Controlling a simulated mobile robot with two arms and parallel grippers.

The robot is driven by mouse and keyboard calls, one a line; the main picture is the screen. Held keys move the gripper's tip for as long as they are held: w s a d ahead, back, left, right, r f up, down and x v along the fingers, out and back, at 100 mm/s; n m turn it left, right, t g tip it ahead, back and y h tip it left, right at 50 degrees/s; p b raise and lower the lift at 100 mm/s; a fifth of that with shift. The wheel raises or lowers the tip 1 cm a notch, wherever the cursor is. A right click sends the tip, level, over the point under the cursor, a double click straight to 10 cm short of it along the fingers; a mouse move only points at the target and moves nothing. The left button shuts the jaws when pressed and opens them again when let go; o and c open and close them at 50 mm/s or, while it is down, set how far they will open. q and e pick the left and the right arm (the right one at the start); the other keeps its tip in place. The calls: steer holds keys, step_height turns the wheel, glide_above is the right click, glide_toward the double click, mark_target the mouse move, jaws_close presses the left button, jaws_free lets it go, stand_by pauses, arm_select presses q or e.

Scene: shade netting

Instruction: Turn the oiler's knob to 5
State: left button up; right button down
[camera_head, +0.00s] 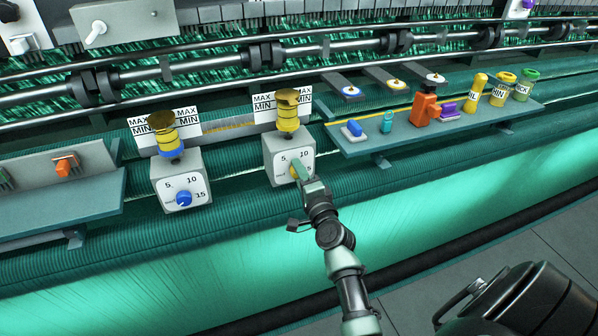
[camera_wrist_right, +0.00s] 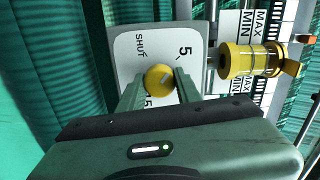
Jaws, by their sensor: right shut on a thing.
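The right-hand oiler (camera_head: 287,146) is a grey box with a white dial and a yellow reservoir on top. Its yellow knob (camera_wrist_right: 158,79) shows in the right wrist view between the fingers of my right gripper (camera_wrist_right: 158,90), which is shut on it. In the head view my right gripper (camera_head: 302,172) partly covers the dial and knob. The dial reads SHUT, 5 and higher numbers; I cannot tell the knob's exact setting. The other oiler (camera_head: 180,178), with a blue knob (camera_head: 184,198), stands to the left. My left gripper is not in view.
A shelf (camera_head: 440,137) to the right holds an orange oil can (camera_head: 425,107), several yellow and green containers, and small blue and purple parts. Another shelf (camera_head: 60,205) is at the left. Label cards (camera_head: 165,126) stand behind the reservoirs. Green netting hangs below the oilers.

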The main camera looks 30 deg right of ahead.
steer(key=shift+m, duration=1.1)
steer(key=shift+f, duration=0.1)
steer(key=c, duration=1)
jaws_free()
steer(key=v, duration=0.8)
steer(key=shift+p, duration=0.35)
